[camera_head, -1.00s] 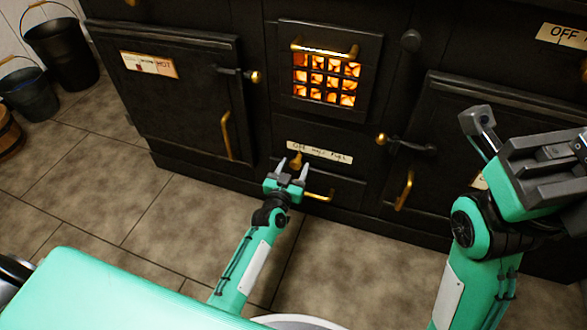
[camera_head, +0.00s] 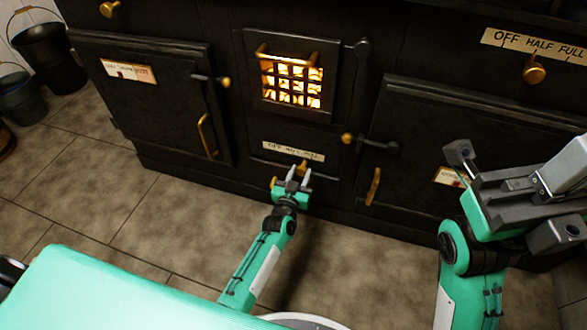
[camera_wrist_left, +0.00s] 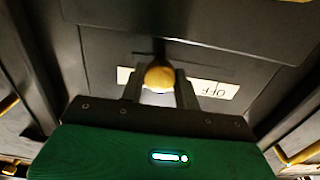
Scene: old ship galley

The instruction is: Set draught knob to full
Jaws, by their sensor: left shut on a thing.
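A small brass knob (camera_head: 302,166) sits on the black stove front, under a white label strip (camera_head: 293,151) below the glowing grate. My left gripper (camera_head: 299,174) is shut on this knob. In the left wrist view, the round knob (camera_wrist_left: 159,78) sits between the two fingers of my left gripper (camera_wrist_left: 160,88), with the label (camera_wrist_left: 215,89) behind it, reading OFF upside down at the right. The knob's pointing direction is hidden. My right gripper (camera_head: 510,195) hangs at the right, away from the knob; its jaw opening is unclear.
A second brass knob (camera_head: 534,72) sits at the upper right under a label reading OFF HALF FULL (camera_head: 535,45). Stove doors with brass handles (camera_head: 207,136) flank the grate (camera_head: 291,82). Black buckets (camera_head: 48,55) stand at the far left. The tiled floor (camera_head: 110,190) before the stove is mostly clear.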

